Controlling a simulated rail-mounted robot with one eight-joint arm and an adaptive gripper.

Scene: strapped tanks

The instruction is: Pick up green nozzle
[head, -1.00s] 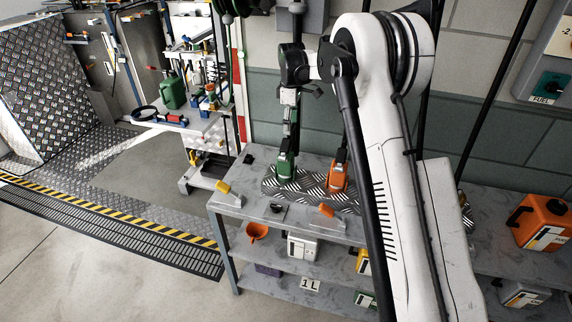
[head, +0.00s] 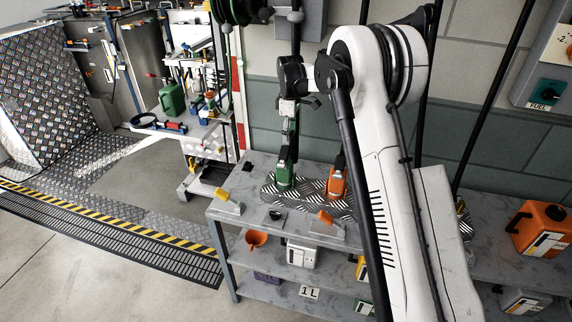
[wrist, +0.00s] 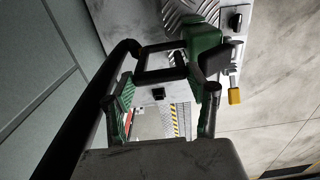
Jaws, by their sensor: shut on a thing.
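The green nozzle (head: 285,177) stands upright on the diamond-plate strip on the grey bench, its green body low and a dark upper part rising from it. My gripper (head: 290,108) is above it and shut on its upper part. In the wrist view the nozzle's green body (wrist: 203,40) is at the top, with a black guard beside it. My gripper's two fingers (wrist: 163,97) flank the middle there. The exact contact is partly hidden, and I cannot tell whether the nozzle's lower end touches the plate.
An orange nozzle (head: 337,184) stands close to the right of the green one. Yellow-topped (head: 222,195) and orange-topped (head: 325,218) blocks sit at the bench front. An orange canister (head: 541,228) is far right. The floor at the left is open.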

